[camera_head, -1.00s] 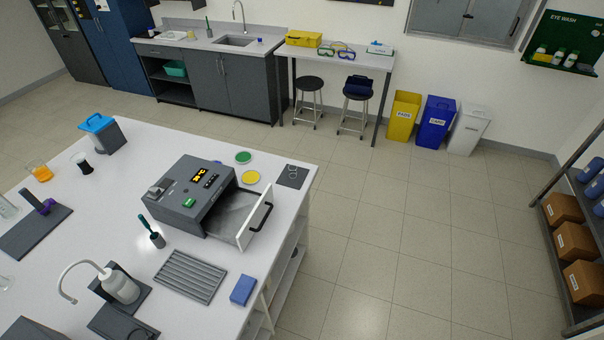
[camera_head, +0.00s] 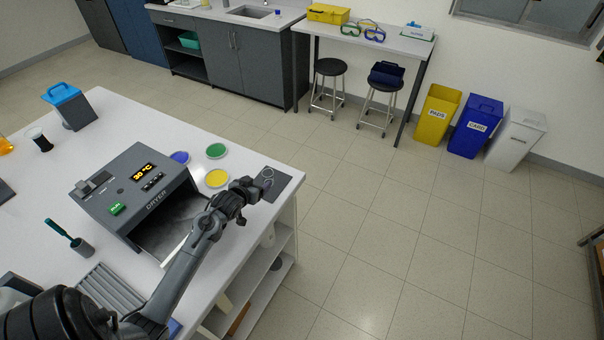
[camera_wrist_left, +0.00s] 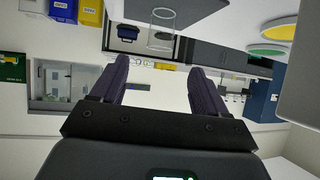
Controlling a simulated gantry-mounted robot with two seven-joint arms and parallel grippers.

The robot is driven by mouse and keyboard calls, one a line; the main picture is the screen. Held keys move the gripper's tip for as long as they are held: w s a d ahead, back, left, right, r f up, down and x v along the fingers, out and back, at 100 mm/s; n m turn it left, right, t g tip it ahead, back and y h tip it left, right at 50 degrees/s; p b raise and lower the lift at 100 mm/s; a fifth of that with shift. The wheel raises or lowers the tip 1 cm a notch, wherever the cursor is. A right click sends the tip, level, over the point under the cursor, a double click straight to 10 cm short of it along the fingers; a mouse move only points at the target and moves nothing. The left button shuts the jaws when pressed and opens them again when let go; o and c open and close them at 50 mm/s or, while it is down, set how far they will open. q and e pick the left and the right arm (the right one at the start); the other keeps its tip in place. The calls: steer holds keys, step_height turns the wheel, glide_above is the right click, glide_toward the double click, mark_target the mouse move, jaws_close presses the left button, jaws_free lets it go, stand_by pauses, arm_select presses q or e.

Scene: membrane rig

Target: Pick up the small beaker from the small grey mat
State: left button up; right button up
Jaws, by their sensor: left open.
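The small beaker (camera_head: 267,174) is clear glass and stands on the small grey mat (camera_head: 283,187) at the bench's far right corner. In the left wrist view the beaker (camera_wrist_left: 162,30) appears inverted, ahead of and between the lines of the two fingers, with the mat (camera_wrist_left: 195,8) at the top. My left gripper (camera_head: 253,188) is open and empty, close beside the beaker at the mat's left edge. A clear gap shows between fingertips and glass in the wrist view. My right gripper is not in view.
Yellow (camera_head: 217,178), green (camera_head: 216,151) and blue (camera_head: 180,157) dishes lie left of the mat. The bench edge is just right of the mat; open floor lies beyond.

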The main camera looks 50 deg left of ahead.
arm_select(q)
glide_toward(270, 172)
steer(key=x, duration=0.4)
steer(key=shift+a+r+b, duration=0.1)
steer(key=shift+a+b, duration=0.1)
steer(key=shift+b, duration=0.2)
steer(key=shift+x, duration=2.8)
steer(key=shift+d, duration=0.2)
steer(key=c, duration=1)
steer(key=shift+c, duration=0.2)
